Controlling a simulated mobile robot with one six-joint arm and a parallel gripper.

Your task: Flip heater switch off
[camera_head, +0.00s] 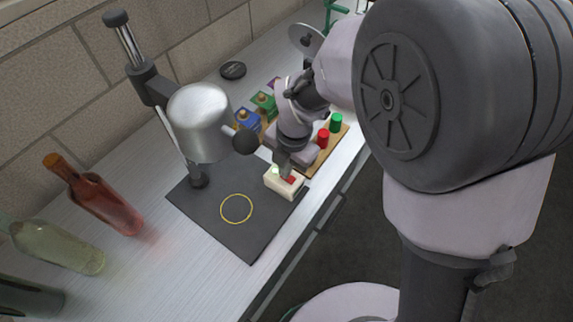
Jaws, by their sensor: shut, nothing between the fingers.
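The heater switch (275,184) is a small cream box on the right corner of a dark mat, with a red rocker (291,180) and a small pale green spot on top. My gripper (284,174) is shut and empty, pointing down at the top of the box. Its tip is at or just above the rocker. I cannot tell whether it touches. The fingers hide part of the switch top, and the rocker's tilt is too small to read.
A silver dome device (203,122) on a post stands on the dark mat (213,213), left of my gripper. A wooden board (327,147) with coloured pieces lies behind. The mat's yellow ring (236,209) is empty.

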